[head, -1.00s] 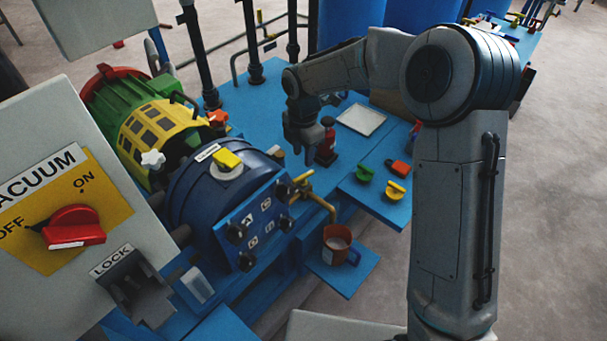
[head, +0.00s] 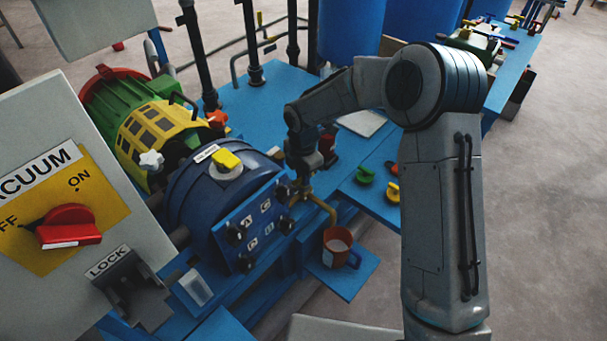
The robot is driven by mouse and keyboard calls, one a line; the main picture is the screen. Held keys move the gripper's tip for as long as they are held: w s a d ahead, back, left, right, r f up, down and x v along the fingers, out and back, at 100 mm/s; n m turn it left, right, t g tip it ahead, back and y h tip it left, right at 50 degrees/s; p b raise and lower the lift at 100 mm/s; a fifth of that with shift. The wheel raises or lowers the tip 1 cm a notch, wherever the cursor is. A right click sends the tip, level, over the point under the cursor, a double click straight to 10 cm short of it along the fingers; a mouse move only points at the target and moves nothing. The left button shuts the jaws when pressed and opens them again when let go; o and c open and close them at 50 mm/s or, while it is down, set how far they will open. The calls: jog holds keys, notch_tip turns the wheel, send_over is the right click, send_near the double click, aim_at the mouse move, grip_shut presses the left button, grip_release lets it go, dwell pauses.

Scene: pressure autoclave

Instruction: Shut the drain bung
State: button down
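A brass drain pipe (head: 326,208) comes out beside the blue vessel (head: 205,190) and bends down above an orange-brown mug (head: 334,251). The yellow fitting at the pipe's inner end, which looks like the drain bung, is now mostly hidden behind my gripper. My gripper (head: 303,182) points down at that fitting, at the right edge of the vessel's front plate. I cannot tell whether it touches the fitting. Its fingers are small and dark here, so their opening cannot be made out.
The vessel's front plate (head: 262,222) carries several dark knobs close to my gripper. A red and black object (head: 327,147) stands just behind my gripper. Green (head: 365,175) and yellow (head: 392,192) pieces lie on the blue shelf to the right. A vacuum switch panel (head: 60,200) fills the left.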

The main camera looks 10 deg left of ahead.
jog(key=shift+m, duration=0.3)
jog(key=m, duration=0.5)
jog(key=shift+m+b, duration=0.3)
jog(key=m, duration=0.5)
jog(key=shift+b, duration=0.35)
jog(key=m, duration=0.6)
jog(key=shift+a+m+b, duration=0.1)
jog(key=shift+m+b, duration=0.2)
jog(key=shift+b, duration=0.05)
jog(key=m, duration=0.6)
jog(key=c, duration=1.4)
grip_release()
